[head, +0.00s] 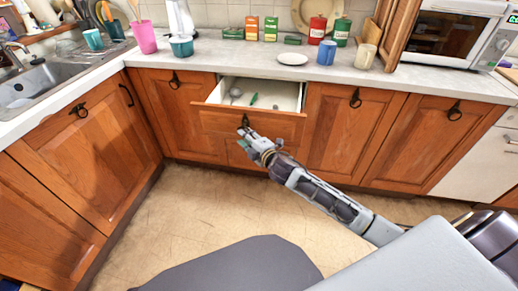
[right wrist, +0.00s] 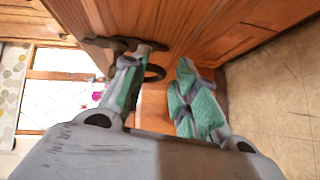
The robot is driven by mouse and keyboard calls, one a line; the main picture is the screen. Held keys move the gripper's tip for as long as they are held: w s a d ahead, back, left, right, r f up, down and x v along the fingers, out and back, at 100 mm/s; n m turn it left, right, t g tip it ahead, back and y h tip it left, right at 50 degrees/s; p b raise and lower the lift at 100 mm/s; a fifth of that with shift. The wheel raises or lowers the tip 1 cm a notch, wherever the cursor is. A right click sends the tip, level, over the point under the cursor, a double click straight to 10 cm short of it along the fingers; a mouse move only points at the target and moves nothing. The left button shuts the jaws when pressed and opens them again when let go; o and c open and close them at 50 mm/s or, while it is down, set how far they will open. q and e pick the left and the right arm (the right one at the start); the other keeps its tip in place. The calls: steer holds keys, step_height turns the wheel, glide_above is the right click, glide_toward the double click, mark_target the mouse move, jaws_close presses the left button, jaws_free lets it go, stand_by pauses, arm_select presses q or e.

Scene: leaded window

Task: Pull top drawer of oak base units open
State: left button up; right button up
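The top drawer (head: 282,125) of the oak base units stands pulled out below the worktop in the head view. Its pale inside shows a few utensils, one of them green. A dark ring handle (head: 245,120) hangs on its front. My right gripper (head: 247,134) is at the drawer front, just below the handle. In the right wrist view, its two green-padded fingers (right wrist: 163,68) are spread apart, with a dark ring (right wrist: 155,72) showing between them. Whether a finger touches the ring I cannot tell. My left gripper is not in view.
Closed oak doors (head: 350,130) with ring handles flank the drawer. The worktop (head: 225,58) above carries cups, canisters, a white plate (head: 292,58) and a microwave (head: 452,35). A sink (head: 38,85) is at left. The floor (head: 190,215) before the units is clear.

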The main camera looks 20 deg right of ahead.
steer(key=v, duration=1.1)
steer(key=shift+s, duration=0.25)
stand_by(0.5)
steer(key=shift+f, duration=0.1)
stand_by(0.5)
